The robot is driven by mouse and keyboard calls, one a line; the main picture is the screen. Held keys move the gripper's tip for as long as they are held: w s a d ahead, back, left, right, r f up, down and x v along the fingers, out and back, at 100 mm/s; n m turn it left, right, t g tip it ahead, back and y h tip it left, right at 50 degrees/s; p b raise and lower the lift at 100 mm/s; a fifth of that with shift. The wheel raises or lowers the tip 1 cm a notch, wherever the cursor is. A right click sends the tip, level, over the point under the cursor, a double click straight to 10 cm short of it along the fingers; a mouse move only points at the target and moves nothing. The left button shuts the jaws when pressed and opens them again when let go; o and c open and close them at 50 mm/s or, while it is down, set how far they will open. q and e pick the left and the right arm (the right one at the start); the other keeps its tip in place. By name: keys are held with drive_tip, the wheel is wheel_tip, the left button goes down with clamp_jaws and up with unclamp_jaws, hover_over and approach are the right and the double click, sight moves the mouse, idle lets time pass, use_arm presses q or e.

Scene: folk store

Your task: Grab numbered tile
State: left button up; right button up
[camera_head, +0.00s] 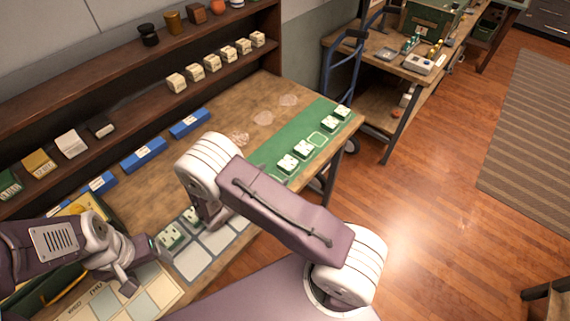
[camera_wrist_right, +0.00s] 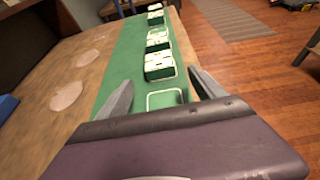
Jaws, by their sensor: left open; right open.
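Several white-topped green numbered tiles stand in a row on the green mat (camera_head: 318,116); the nearest visible pair is a front tile (camera_head: 287,163) and one behind it (camera_head: 303,148). In the right wrist view, my right gripper (camera_wrist_right: 160,78) is open and empty, its fingers either side of an empty white outline (camera_wrist_right: 165,99), with a tile (camera_wrist_right: 159,68) just beyond. My arm hides its fingers in the head view. My left gripper (camera_head: 140,265) is open at lower left, beside a tile (camera_head: 172,238) on the pale grid; another tile (camera_head: 193,218) stands behind it.
Blue blocks (camera_head: 143,154) line the wooden table's back side. A dark shelf (camera_head: 135,109) behind holds pale boxes and small jars. Pale round marks (camera_wrist_right: 66,96) lie on the bare wood left of the mat. A blue hand truck (camera_head: 343,75) stands past the table's far end.

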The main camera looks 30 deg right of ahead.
sight(285, 166)
drive_tip(key=x, duration=0.3)
drive_tip(key=shift+w+d+f+p, duration=0.15)
drive_tip(key=shift+d+p, duration=0.15)
drive_tip(key=shift+d, duration=0.05)
drive_tip(key=x, duration=0.2)
drive_tip(key=p+x, duration=0.1)
drive_tip(key=x, duration=0.1)
drive_tip(key=shift+w+d, duration=0.25)
drive_tip(key=shift+d, duration=0.15)
drive_tip(key=shift+d+f, duration=0.1)
drive_tip(key=shift+d, duration=0.05)
drive_tip(key=c, duration=1.6)
